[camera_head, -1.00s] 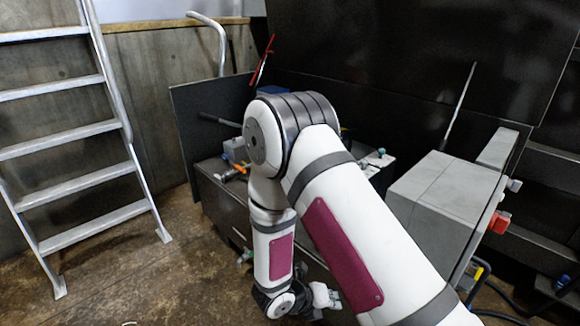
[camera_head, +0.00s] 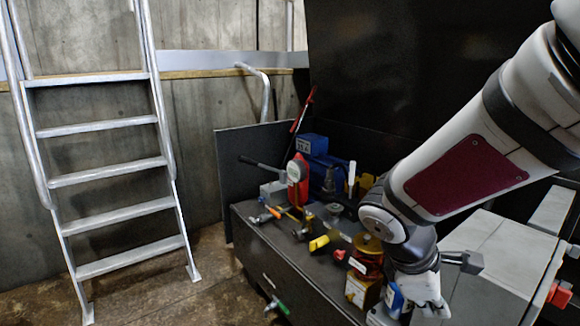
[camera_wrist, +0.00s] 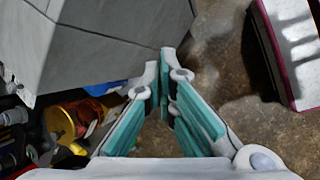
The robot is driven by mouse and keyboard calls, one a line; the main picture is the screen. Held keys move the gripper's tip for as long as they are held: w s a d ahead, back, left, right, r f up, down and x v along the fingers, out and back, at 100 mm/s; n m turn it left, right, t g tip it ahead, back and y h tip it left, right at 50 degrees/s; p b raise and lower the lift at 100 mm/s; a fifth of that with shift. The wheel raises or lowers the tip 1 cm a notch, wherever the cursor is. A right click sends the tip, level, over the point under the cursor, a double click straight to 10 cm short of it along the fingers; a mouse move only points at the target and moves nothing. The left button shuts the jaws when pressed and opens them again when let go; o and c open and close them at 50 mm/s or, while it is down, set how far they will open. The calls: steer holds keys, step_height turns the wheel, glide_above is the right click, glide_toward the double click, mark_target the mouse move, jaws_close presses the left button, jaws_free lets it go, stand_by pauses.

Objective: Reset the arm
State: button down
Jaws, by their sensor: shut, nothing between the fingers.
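My arm shows in the head view with a magenta panel (camera_head: 465,175). It comes in from the upper right and slopes down to the wrist (camera_head: 412,255), which is over the right end of the black bench (camera_head: 290,278). In the wrist view my gripper (camera_wrist: 164,85) is shut, with its teal-padded fingers meeting at the tips and nothing between them. The gripper is beside the grey box (camera_wrist: 95,38), with bare brown floor (camera_wrist: 210,75) beneath it. In the head view the fingers are hard to make out.
The bench carries a red gauge (camera_head: 298,182), a blue device (camera_head: 313,144), a yellow-handled valve (camera_head: 319,243) and a red-and-yellow item (camera_head: 366,262) close to the wrist. The grey box (camera_head: 495,262) stands at right. A ladder (camera_head: 110,175) and open floor are at left.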

steer(key=s+a+r+m+t+y, duration=0.2)
steer(key=s+r+m+y, duration=0.1)
steer(key=s+r+m, duration=0.25)
steer(key=s+a+r+m+t+y, duration=0.2)
steer(key=s+a+r+m+y, duration=0.1)
steer(key=s+r+m, duration=0.3)
steer(key=s+f+m+g, duration=0.1)
steer(key=s+f+g, duration=0.15)
steer(key=s, duration=0.35)
steer(key=s+f+m+g, duration=0.1)
steer(key=s+g, duration=0.2)
steer(key=s, duration=0.3)
step_height(320, 180, up, 28)
steer(key=t+p, duration=0.4)
steer(key=p, duration=2.3)
steer(key=shift+w+r, duration=0.2)
steer(key=shift+w, duration=0.1)
steer(key=shift+d+n, duration=0.15)
steer(key=shift+n, duration=0.1)
